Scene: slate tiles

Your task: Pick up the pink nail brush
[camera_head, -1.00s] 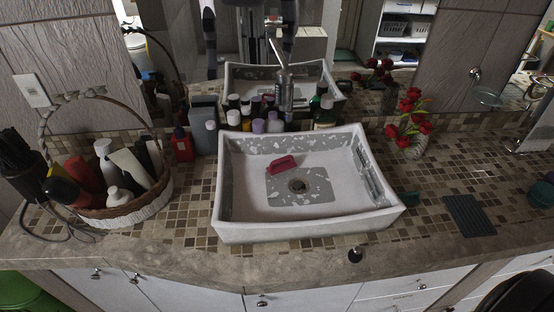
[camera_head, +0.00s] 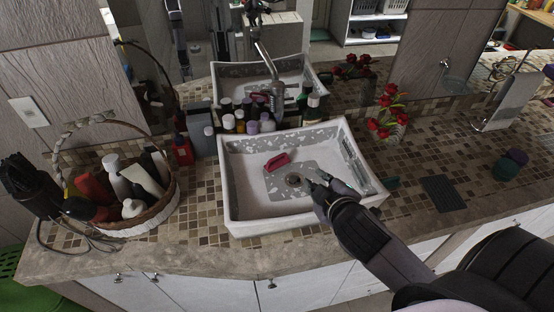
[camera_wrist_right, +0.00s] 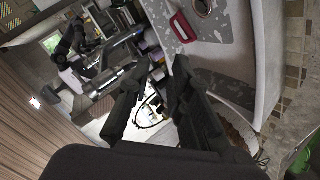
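The pink nail brush (camera_head: 277,162) lies in the white sink basin (camera_head: 258,226), on the grey patch up and left of the drain. It also shows at the top of the right wrist view (camera_wrist_right: 183,27). My right gripper (camera_head: 312,180) is over the right part of the basin, to the right of the brush and apart from it. In the right wrist view its two fingers (camera_wrist_right: 155,88) are spread with nothing held between them. My left gripper does not show as such in the head view.
A faucet (camera_head: 268,72) and several bottles (camera_head: 240,118) stand behind the basin. A wicker basket (camera_head: 150,215) of toiletries is at the left. Red flowers (camera_head: 388,112) and a dark mat (camera_head: 441,193) are at the right. A mirror is behind.

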